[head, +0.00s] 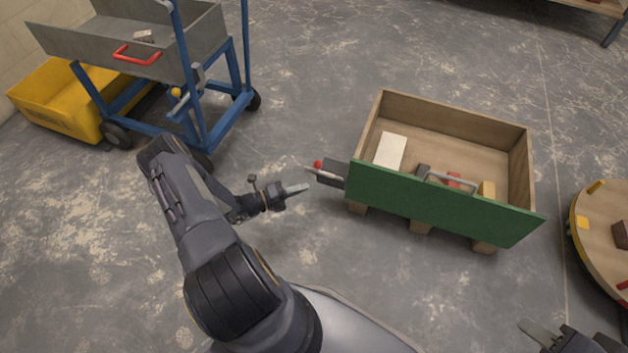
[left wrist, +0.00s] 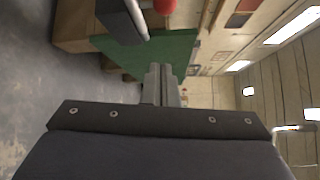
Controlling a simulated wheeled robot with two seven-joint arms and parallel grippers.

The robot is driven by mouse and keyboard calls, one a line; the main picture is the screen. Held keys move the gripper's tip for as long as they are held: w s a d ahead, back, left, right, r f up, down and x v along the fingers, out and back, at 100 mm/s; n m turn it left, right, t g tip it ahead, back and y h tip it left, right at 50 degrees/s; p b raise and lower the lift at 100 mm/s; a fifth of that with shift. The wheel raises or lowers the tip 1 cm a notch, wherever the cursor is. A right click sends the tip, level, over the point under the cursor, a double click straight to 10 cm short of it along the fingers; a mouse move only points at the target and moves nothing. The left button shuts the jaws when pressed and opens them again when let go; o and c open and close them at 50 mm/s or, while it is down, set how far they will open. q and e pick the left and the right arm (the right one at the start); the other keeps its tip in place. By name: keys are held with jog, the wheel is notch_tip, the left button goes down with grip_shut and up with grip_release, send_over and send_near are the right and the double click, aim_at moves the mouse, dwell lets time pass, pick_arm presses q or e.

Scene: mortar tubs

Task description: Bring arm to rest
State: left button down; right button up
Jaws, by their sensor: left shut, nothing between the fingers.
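My left arm reaches in from the lower left of the head view. Its gripper (head: 304,188) is shut and empty, held just left of the green-fronted wooden box (head: 440,207), apart from it. In the left wrist view the two fingers (left wrist: 160,72) lie together, with the green panel (left wrist: 175,50) behind them. A lever with a red knob (head: 318,164) sticks out from the box's left end, close to the fingertips. The knob also shows in the left wrist view (left wrist: 164,5). My right gripper (head: 538,330) is partly in view at the bottom right; its jaw state is unclear.
The box holds a white block (head: 391,151), a yellow block (head: 487,190) and other small pieces. A blue-framed cart with a grey tray (head: 190,45) and a yellow tub (head: 55,100) stand upper left. A round wooden table (head: 592,235) is at right. Floor between cart and box is clear.

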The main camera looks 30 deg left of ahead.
pick_arm(q)
jog(key=shift+v, duration=1)
